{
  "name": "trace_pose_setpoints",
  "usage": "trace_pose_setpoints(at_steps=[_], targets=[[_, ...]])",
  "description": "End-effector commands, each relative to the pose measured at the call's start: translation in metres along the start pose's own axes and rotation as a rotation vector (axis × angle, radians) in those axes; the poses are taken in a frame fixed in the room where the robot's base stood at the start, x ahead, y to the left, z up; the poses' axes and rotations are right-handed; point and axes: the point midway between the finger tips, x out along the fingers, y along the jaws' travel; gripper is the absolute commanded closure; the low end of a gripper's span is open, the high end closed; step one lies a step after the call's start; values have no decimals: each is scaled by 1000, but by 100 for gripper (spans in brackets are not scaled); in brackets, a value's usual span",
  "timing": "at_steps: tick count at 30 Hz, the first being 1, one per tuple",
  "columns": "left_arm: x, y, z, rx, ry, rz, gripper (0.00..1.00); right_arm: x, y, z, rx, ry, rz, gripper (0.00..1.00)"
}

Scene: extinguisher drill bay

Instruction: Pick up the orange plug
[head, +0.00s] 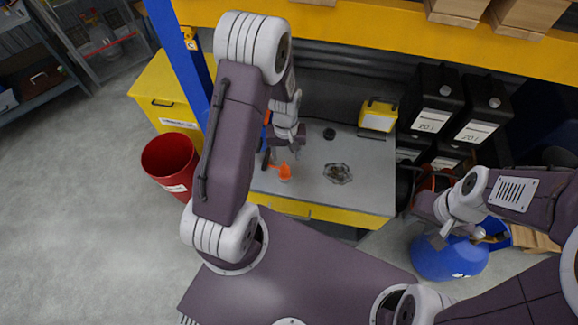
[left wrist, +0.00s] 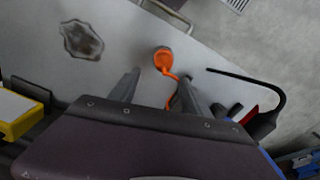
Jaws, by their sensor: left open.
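The orange plug (head: 285,172) lies on the grey bench top (head: 360,200), near its front left part. In the left wrist view the plug (left wrist: 163,59) shows a round head and a thin curved orange tail reaching back toward one finger. My left gripper (head: 284,152) is just behind the plug in the head view. In the left wrist view my left gripper (left wrist: 160,77) is open, with the plug's head just beyond the fingertips; I cannot tell whether the tail touches a finger. My right gripper (head: 440,236) is at the right, near a blue barrel; its jaws are unclear.
A dark irregular patch (head: 338,173) lies right of the plug. A yellow box-shaped lamp (head: 378,116) stands at the back right beside black canisters (head: 432,98). A black hooked piece (left wrist: 262,88) is near the left gripper. A red bucket (head: 168,162) and blue barrel (head: 448,258) flank the bench.

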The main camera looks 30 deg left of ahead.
Motion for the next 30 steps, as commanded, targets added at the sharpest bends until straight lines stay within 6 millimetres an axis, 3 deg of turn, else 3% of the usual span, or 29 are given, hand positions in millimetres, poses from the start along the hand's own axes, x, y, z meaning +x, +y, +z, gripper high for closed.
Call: trace_pose_setpoints(at_steps=[5, 12, 17, 24, 30], targets=[[2, -1, 0, -3, -1, 0, 45, -2, 0, 0, 0, 0, 0, 64], [34, -2, 1, -2, -1, 0, 45, -6, 0, 0, 0, 0, 0, 64], [40, -2, 1, -3, -1, 0, 45, -7, 0, -1, 0, 0, 0, 64], [81, -8, 5, -2, -2, -1, 45, -15, 0, -2, 0, 0, 0, 64], [89, -7, 4, -2, 2, 1, 45, -15, 0, -2, 0, 0, 0, 64]])
